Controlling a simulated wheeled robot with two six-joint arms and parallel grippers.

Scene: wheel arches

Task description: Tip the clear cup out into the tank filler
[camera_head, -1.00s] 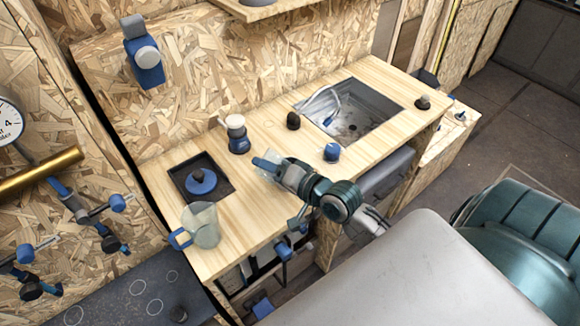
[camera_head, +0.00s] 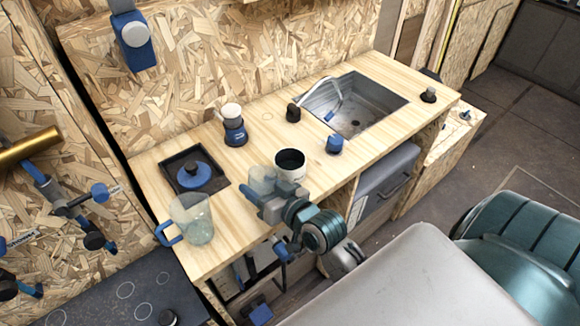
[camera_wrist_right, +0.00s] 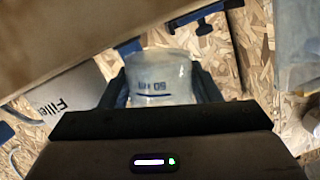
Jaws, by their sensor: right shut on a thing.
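The clear cup (camera_head: 262,178) is between the fingers of my right gripper (camera_head: 264,190), above the wooden worktop. In the right wrist view the clear cup (camera_wrist_right: 160,80) shows upside-down blue print and a blue line, with a finger on each side. Its contents cannot be made out. The tank filler (camera_head: 290,168) is a white round neck with a dark open top, just right of and behind the cup in the head view. In the right wrist view the white filler (camera_wrist_right: 66,103), with lettering on its side, lies left of the cup, apart from it. My left gripper is not in view.
A clear jug (camera_head: 196,220) with a blue handle stands at the worktop's left front. A black tray (camera_head: 216,190) holds a blue lidded thing. A blue-and-white container (camera_head: 234,126) stands behind the filler. A sink (camera_head: 358,105) and a blue knob (camera_head: 333,145) are to the right.

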